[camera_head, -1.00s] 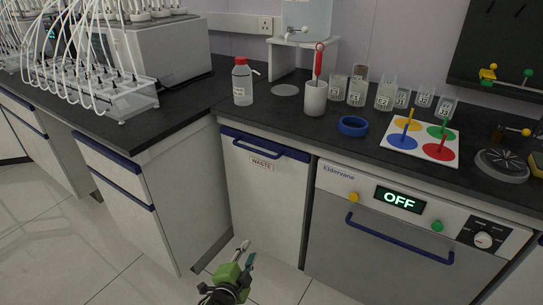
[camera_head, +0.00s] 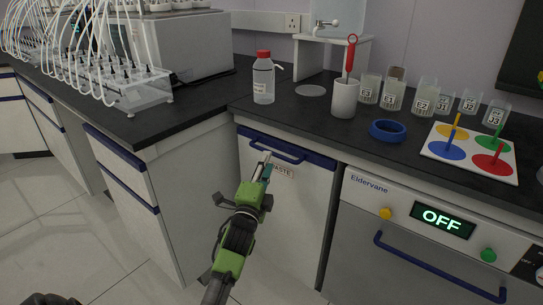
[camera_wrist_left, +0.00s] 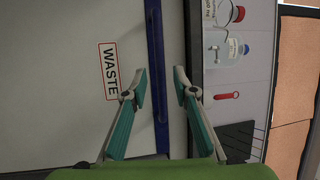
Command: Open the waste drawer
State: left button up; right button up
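The waste drawer (camera_head: 300,208) is a white front under the dark counter, with a blue top edge, a blue bar handle and a WASTE label; it looks closed. In the left wrist view the WASTE label (camera_wrist_left: 109,71) and the blue handle (camera_wrist_left: 156,70) show turned sideways. My left gripper (camera_head: 264,164) is in front of the handle, partly covering the label. In the left wrist view the left gripper (camera_wrist_left: 160,82) is open, with its fingers apart on either side of the blue handle line; I cannot tell whether they touch it. My right gripper is not in view.
Right of the drawer is an appliance (camera_head: 400,245) with an OFF display and blue handle. On the counter above stand a red-capped bottle (camera_head: 263,80), a white cup (camera_head: 344,98), a blue ring (camera_head: 388,130) and several labelled beakers. Free floor (camera_head: 60,215) lies at left.

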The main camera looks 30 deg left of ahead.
pick_arm(q)
jog(key=x, duration=0.5)
jog(key=shift+w+b, duration=0.1)
jog(key=shift+b, duration=0.2)
grip_shut()
